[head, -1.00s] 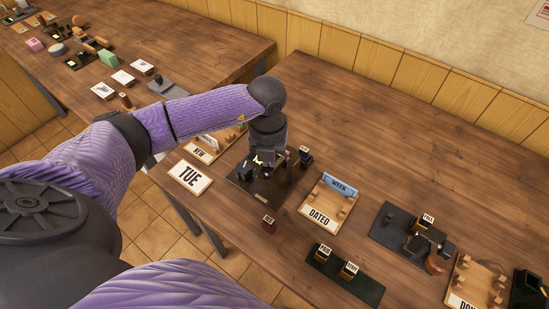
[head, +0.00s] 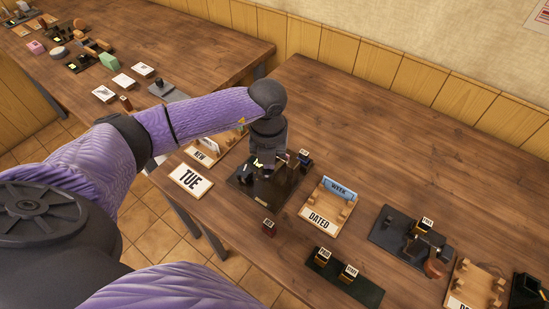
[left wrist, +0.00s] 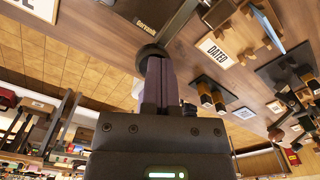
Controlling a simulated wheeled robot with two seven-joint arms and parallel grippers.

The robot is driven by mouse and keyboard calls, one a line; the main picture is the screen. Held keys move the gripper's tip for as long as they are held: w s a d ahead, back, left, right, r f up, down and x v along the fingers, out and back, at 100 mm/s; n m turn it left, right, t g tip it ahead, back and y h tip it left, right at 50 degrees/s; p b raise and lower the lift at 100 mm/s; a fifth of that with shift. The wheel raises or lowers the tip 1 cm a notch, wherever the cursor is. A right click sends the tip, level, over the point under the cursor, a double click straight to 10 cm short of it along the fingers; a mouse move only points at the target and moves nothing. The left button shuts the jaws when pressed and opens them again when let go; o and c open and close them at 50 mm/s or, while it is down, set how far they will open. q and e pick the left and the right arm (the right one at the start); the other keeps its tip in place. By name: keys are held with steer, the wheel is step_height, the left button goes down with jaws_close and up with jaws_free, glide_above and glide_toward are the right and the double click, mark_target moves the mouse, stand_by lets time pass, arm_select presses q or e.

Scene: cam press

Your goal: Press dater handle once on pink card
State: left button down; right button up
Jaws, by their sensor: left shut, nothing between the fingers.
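The dater is a black device on a dark base plate (head: 262,197) near the table's front edge, right of the TUE card. My left gripper (head: 266,168) points down over it and hides much of its middle. In the left wrist view my left gripper's fingers (left wrist: 160,85) are shut with nothing between them. Their tips are at a round black knob (left wrist: 150,57), apparently the dater's handle; I cannot tell whether they touch it. The plate's lettered edge (left wrist: 150,22) shows beyond. I cannot make out a pink card on the plate. My right gripper is not in view.
The TUE card (head: 191,180) lies left of the plate. A wooden DATED tray (head: 318,222) with a blue WEEK card (head: 339,189) stands to the right. A small dark red block (head: 268,227) and a black stamp rack (head: 330,287) are in front. The table behind is clear.

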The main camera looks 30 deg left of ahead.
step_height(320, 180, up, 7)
steer(key=p, duration=0.6)
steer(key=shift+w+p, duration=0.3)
steer(key=shift+p, duration=0.1)
stand_by(0.3)
